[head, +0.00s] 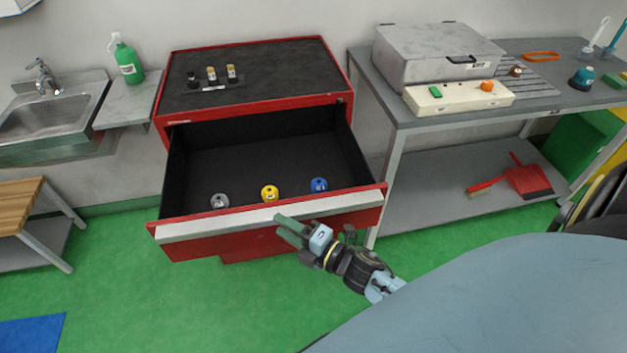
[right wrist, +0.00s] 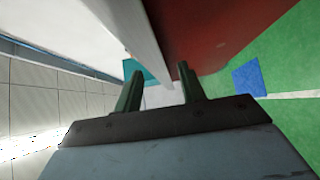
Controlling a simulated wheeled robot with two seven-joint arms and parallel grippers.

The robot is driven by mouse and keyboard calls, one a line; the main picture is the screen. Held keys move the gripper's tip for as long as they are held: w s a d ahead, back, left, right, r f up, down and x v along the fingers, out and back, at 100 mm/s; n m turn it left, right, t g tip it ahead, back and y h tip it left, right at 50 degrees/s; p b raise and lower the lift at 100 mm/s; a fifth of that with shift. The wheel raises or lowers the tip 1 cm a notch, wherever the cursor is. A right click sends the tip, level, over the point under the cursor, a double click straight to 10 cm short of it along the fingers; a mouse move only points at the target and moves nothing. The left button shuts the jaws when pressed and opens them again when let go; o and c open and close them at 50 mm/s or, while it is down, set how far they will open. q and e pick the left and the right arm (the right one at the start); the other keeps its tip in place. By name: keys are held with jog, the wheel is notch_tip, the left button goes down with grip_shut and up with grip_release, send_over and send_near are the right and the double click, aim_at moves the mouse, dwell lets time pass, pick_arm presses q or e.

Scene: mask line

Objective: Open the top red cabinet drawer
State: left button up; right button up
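The red cabinet (head: 250,112) has its top drawer (head: 240,165) pulled far out, and its black interior shows. A pale grey handle strip (head: 230,226) runs along the drawer's front edge. My right gripper (head: 284,225) is at the front of this strip, right of its middle. In the right wrist view, its two green fingers (right wrist: 160,85) are apart, with the pale strip reaching down toward the gap between them. I cannot tell whether they touch it. A grey, a yellow (head: 269,193) and a blue (head: 319,185) round item lie in the drawer. My left gripper is not in view.
Three small bottles (head: 212,76) stand in a holder on the cabinet's black top. A sink (head: 50,110) and green spray bottle (head: 126,60) are left. A grey table (head: 430,115) with a metal box (head: 435,58) is right. Green floor (head: 190,310) in front is clear.

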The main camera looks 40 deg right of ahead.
jog(key=v, duration=1)
jog(key=shift+b, duration=0.3)
jog(key=shift+f, duration=0.1)
jog(key=s+d+f+m+g+h+b, duration=0.1)
jog(key=s+f+m+g+h, duration=0.2)
jog(key=f, duration=0.6)
jog(key=s+f+m+g+h, duration=0.1)
jog(key=s+f+m+g, duration=0.15)
jog(key=f+m, duration=0.5)
jog(key=s+d+f+m+g+h+b, duration=0.15)
jog(key=s+f, duration=0.25)
jog(key=f, duration=0.7)
jog(key=s+f+m+g, duration=0.4)
jog(key=s+f, duration=0.2)
jog(key=s, duration=0.3)
jog(key=s+a+f+m+g+h, duration=0.1)
jog(key=s+f+m+g, duration=0.3)
jog(key=s, duration=0.6)
jog(key=shift+f+g, duration=0.3)
jog(key=shift+f, duration=0.65)
